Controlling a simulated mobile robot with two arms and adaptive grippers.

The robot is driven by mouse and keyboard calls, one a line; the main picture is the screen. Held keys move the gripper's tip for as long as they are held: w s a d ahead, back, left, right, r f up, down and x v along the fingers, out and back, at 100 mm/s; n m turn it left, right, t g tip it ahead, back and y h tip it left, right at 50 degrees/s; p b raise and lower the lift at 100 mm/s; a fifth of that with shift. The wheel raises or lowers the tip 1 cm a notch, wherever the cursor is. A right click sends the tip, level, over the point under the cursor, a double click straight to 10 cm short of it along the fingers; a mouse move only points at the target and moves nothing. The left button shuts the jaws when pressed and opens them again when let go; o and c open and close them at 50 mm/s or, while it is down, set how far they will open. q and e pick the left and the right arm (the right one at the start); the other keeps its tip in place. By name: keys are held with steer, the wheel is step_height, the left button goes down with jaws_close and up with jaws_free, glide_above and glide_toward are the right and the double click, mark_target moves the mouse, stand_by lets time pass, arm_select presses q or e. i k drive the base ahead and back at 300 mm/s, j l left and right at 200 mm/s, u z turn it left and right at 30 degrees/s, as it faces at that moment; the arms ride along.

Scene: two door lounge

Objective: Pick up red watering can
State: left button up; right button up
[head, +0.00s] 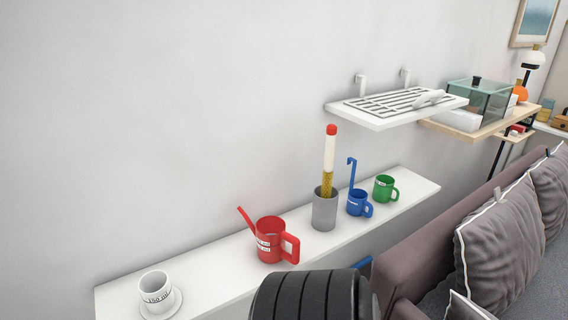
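The red watering can (269,240) stands upright on a long white wall shelf (210,275). Its thin spout points up and left, and its square handle is on the right. White labels with dark print show on its front. Neither of my grippers shows in the head view.
A white cup on a saucer (157,297) is to the can's left. To its right are a grey holder (324,210) with a red-tipped brush, a blue mug (358,203) and a green mug (384,187). A sofa (420,248) is at right. A dark ribbed shape covers the bottom middle.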

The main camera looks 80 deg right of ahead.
mark_target(270, 232)
steer(key=z, duration=2.35)
